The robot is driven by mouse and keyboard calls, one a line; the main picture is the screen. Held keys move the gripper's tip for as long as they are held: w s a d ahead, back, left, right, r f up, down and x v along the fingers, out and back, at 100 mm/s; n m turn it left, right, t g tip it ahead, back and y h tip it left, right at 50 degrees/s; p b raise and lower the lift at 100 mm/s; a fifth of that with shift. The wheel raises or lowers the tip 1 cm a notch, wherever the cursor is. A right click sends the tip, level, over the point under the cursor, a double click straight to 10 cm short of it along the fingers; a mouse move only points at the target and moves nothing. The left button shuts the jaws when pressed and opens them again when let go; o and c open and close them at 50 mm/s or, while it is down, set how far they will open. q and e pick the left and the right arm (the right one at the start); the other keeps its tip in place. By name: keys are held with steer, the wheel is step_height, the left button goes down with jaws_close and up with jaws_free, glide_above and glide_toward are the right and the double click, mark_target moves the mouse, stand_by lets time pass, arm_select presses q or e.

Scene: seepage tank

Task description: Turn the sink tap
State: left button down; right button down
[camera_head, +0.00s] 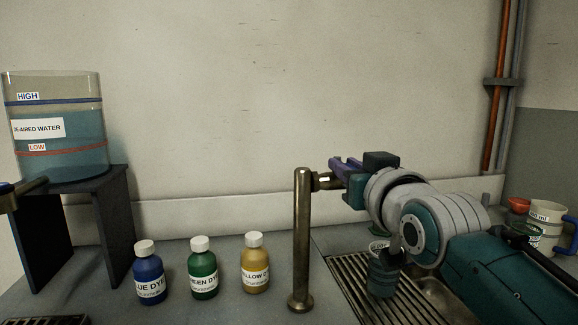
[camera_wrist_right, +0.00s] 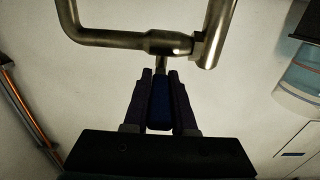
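The sink tap (camera_head: 302,240) is a bronze-coloured upright pipe at the left end of the ribbed drainer. In the right wrist view its bent metal pipe (camera_wrist_right: 115,38) crosses the top. A blue lever (camera_wrist_right: 160,108) on a short stem hangs from the tap body there. My right gripper (camera_wrist_right: 160,80) has its purple fingers on both sides of this lever, with little or no gap visible, and looks shut on it. In the head view the right gripper (camera_head: 338,172) is just right of the pipe's top and hides the lever. My left gripper is not in view.
Blue (camera_head: 149,274), green (camera_head: 203,270) and yellow (camera_head: 255,264) dye bottles stand left of the tap. A water tank (camera_head: 62,150) stands on a dark stand (camera_head: 118,210) at the left. A clear jug (camera_head: 544,222) is at the far right, behind my right arm. Drainer slats (camera_head: 350,272) lie below.

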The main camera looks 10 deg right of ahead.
steer(key=c, duration=0.7)
jaws_free()
steer(key=shift+c, duration=0.2)
steer(key=s, duration=1)
steer(key=shift+a+p, duration=0.3)
steer(key=shift+p, duration=0.15)
steer(key=shift+w, duration=0.1)
